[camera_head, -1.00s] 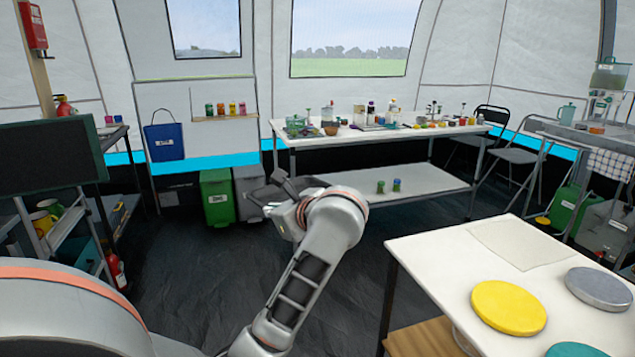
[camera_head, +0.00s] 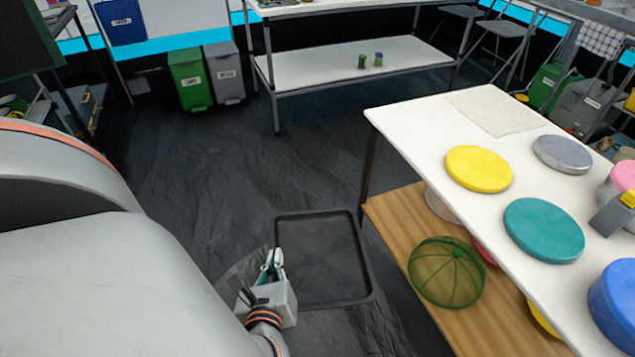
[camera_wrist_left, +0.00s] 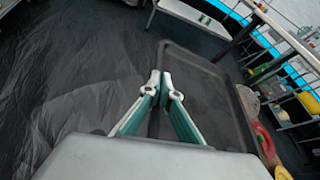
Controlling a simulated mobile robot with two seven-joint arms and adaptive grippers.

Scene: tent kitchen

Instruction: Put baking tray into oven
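The baking tray (camera_head: 325,262) is a dark, shallow rectangle with a raised rim, low in the middle of the head view. It also shows in the left wrist view (camera_wrist_left: 205,95). My left gripper (camera_head: 272,262) is at the tray's left rim. In the left wrist view its teal-padded fingers (camera_wrist_left: 164,80) come close together with the rim running between them, and it looks shut on the rim. The tray looks roughly level; whether it is clear of the floor is hard to tell. My right gripper is not in view. I cannot make out an oven.
A white table (camera_head: 430,130) with round coloured lids stands right of the tray; its wooden lower shelf (camera_head: 390,215) holds a green mesh dome (camera_head: 446,272). Green (camera_head: 190,78) and grey (camera_head: 225,75) bins stand at the back. The dark floor between is clear.

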